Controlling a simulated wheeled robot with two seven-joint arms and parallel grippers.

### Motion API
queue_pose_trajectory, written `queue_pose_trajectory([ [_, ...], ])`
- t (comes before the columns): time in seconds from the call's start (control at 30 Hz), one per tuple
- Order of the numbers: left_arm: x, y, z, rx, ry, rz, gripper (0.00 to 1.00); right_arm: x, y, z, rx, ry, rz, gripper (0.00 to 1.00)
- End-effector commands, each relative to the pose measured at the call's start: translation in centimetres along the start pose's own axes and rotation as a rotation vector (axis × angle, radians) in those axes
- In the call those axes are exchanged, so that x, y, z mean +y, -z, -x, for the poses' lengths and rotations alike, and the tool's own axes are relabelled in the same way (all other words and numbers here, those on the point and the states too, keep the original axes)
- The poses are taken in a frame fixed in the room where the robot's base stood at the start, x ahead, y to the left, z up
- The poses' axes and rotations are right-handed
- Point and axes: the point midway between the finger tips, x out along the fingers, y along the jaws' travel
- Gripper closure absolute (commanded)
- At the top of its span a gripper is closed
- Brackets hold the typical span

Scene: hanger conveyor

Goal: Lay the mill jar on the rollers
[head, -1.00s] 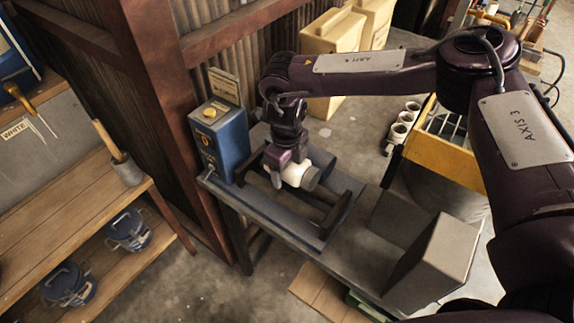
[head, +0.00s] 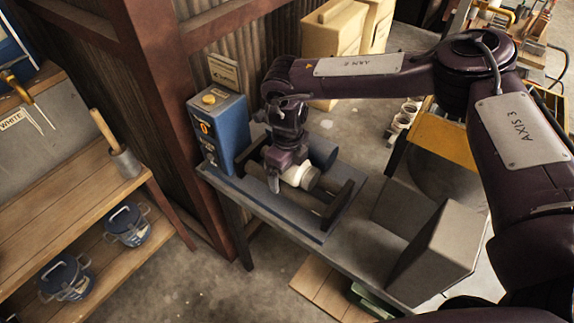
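The mill jar (head: 299,175) is a small cream-white cylinder with a greyish end. It lies on its side, low over the dark rollers (head: 318,203) of the bench mill. I cannot tell whether it touches them. My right gripper (head: 284,176) reaches down from above and is shut on the jar. One dark finger shows at the jar's left side; the other is hidden. My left gripper is not in view.
A blue control box (head: 217,128) stands close to the left of the rollers, and a blue-grey cylinder (head: 322,151) lies behind them. A grey block (head: 437,255) stands at the table's right end. Wooden shelves (head: 80,205) with blue pots are at left.

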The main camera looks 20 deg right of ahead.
Motion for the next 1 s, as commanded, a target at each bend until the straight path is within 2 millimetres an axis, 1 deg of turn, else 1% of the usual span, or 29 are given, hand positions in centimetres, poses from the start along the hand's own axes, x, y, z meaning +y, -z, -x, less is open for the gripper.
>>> queue_pose_trajectory([
  [0.03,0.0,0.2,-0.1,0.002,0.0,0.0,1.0,0.2,0.2,-0.3,0.005,-0.004,0.003,0.07],
  [0.23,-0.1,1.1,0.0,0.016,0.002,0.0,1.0,0.1,0.0,-0.1,0.002,-0.002,0.002,0.07],
  [0.53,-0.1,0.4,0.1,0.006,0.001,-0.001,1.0,0.1,0.0,0.1,-0.001,-0.001,0.002,0.07],
  [0.77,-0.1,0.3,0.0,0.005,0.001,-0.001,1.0,0.0,0.0,0.1,0.001,0.0,0.001,0.07],
  [0.87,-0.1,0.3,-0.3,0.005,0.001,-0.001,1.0,0.0,-0.1,0.8,-0.002,0.0,0.001,0.07],
  [0.97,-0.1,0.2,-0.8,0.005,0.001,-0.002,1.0,0.0,-0.1,2.2,-0.003,0.0,0.001,0.07],
  [1.0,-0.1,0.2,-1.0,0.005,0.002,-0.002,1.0,0.0,-0.1,3.0,-0.005,0.0,0.002,0.07],
])
